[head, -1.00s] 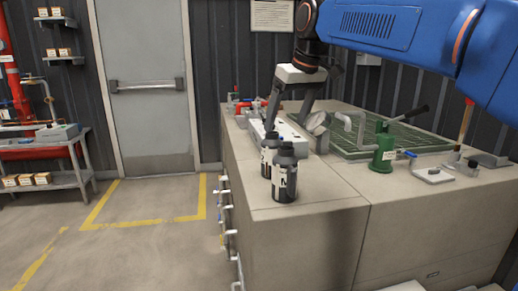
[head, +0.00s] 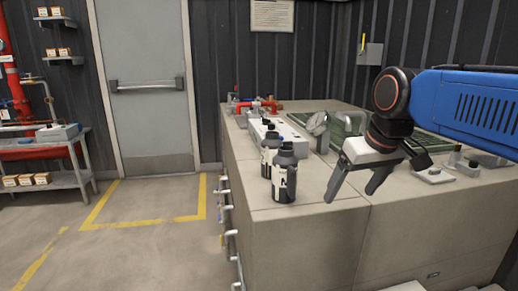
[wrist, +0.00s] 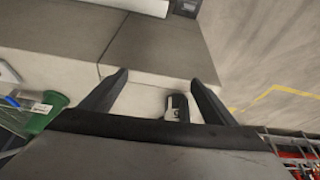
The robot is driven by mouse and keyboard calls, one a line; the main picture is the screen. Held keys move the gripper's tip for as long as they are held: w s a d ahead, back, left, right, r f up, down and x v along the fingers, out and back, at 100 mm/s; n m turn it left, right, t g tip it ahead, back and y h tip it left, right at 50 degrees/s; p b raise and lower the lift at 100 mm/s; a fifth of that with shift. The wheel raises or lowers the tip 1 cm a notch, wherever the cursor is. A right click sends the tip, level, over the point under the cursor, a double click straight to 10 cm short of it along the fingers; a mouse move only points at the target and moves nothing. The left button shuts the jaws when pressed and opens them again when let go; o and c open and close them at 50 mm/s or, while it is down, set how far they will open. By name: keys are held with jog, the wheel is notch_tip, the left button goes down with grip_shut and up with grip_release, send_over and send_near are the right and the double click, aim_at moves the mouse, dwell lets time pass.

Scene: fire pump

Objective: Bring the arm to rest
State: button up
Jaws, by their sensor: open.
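My gripper (head: 350,190) hangs at the end of my blue arm over the right front part of the bench in the head view. Its two fingers are apart and nothing is between them. In the wrist view my gripper (wrist: 158,85) also shows spread fingers, with a dark bottle (wrist: 178,108) seen beyond, near the right finger. In the head view two dark bottles with pale labels stand upright on the bench: the front bottle (head: 285,175) and one behind it (head: 269,155). Both stand to the left of my gripper, apart from it.
The beige bench (head: 310,240) holds a white box (head: 262,130), red valve parts (head: 262,106) and a green grated tray (head: 345,120). A green pump body (wrist: 48,108) shows in the wrist view. A grey door (head: 150,130) and open floor lie left.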

jog(key=s+d+f+m+h, duration=0.1)
jog(key=s+d+f+m, duration=0.2)
jog(key=s+d+f, duration=0.4)
jog(key=s+f, duration=0.8)
jog(key=f, duration=0.3)
jog(key=shift+s, duration=0.3)
jog(key=shift+d, duration=0.1)
